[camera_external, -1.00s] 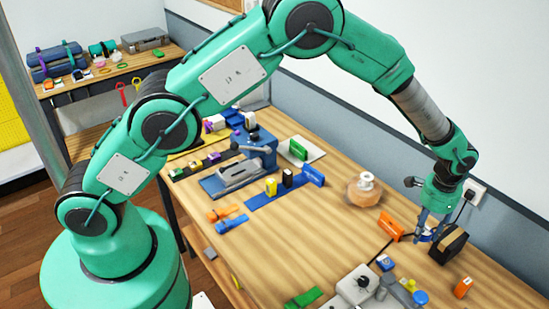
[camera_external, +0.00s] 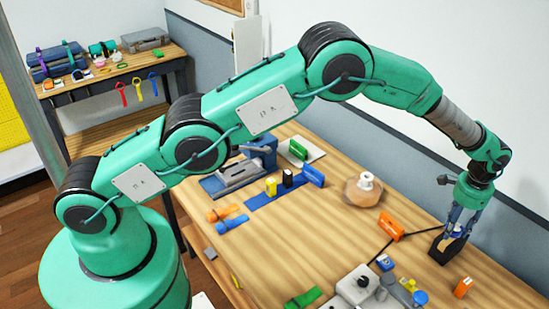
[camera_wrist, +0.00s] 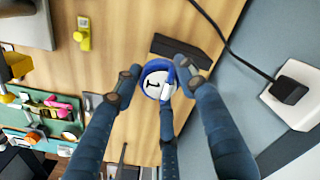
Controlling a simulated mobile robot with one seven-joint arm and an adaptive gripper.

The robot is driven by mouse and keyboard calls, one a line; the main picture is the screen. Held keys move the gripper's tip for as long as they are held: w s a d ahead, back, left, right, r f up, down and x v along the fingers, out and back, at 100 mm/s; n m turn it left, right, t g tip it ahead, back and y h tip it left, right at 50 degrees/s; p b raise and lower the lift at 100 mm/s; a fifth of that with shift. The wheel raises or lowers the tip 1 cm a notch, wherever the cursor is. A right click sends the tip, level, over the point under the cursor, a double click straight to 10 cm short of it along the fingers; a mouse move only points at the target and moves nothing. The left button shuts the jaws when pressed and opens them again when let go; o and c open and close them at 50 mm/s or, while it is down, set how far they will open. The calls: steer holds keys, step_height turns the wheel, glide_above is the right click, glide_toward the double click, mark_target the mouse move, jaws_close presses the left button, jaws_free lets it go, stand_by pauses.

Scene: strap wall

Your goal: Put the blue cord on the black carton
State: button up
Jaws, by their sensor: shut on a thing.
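The black carton (camera_external: 438,250) stands on the table's right side near the wall. In the wrist view the carton (camera_wrist: 172,47) is a dark block at the top, partly covered by a finger. My gripper (camera_external: 455,228) points down at the carton in the external view. In the wrist view my gripper (camera_wrist: 160,80) is shut on the blue cord (camera_wrist: 148,72), a round blue ring with a white, marked middle. The cord appears just beside the carton's edge there. In the external view the fingers mostly hide it, and I cannot tell whether it touches the carton.
A wall socket with a black plug (camera_wrist: 289,91) and cable is close to the gripper. An orange block (camera_external: 390,229), a small orange box (camera_external: 463,287) and a grey device (camera_external: 356,288) stand nearby.

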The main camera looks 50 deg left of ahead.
mark_target(452, 234)
steer(key=shift+w, duration=0.1)
stand_by(0.3)
steer(key=shift+f, duration=1.7)
steer(key=shift+f, duration=0.2)
steer(key=o, duration=1.2)
steer(key=shift+c, duration=0.2)
steer(key=shift+r, duration=0.15)
step_height(452, 234, up, 12)
steer(key=shift+f, duration=0.15)
steer(key=shift+r, duration=0.2)
